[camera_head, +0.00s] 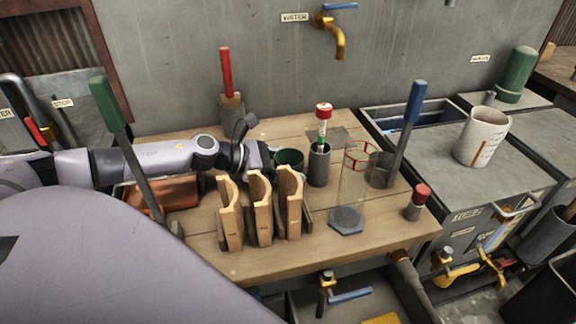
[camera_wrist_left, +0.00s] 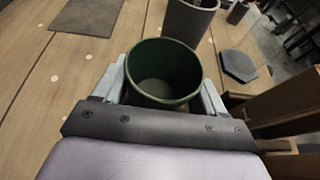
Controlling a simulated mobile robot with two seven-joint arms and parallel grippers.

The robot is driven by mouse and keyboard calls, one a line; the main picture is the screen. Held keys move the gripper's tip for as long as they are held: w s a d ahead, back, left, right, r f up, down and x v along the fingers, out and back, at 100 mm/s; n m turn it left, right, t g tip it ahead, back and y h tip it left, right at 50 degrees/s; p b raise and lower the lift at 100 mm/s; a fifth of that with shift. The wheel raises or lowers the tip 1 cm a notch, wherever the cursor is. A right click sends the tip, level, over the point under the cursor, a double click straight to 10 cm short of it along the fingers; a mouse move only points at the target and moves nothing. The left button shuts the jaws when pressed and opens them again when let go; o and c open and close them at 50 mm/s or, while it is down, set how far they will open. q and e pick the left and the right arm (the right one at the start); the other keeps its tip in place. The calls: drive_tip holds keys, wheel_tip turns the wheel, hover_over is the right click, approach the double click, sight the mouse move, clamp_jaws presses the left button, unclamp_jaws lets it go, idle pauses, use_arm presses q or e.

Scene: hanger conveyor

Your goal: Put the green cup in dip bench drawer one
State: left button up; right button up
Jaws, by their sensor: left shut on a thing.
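The green cup (camera_head: 289,157) is at the back middle of the wooden bench top (camera_head: 385,222), behind the upright wooden pieces. My left gripper (camera_head: 272,158) is shut on it. In the left wrist view the green cup (camera_wrist_left: 165,72) is upright and looks empty, with the fingers of my left gripper (camera_wrist_left: 165,88) on either side of it. I cannot tell whether its base touches the bench. No drawer can be identified as dip bench drawer one; the labels are too small to read surely. My right gripper is not in view.
Wooden pieces (camera_head: 261,210) stand upright just in front of the cup. A grey holder (camera_head: 319,166) with a red-capped tube, a clear cylinder (camera_head: 352,185) and a blue-handled lever (camera_head: 408,130) stand to the right. A white measuring cup (camera_head: 482,138) sits on the grey bench.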

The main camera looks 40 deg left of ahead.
use_arm(q)
drive_tip(key=o, duration=1)
drive_tip(key=shift+o, duration=0.2)
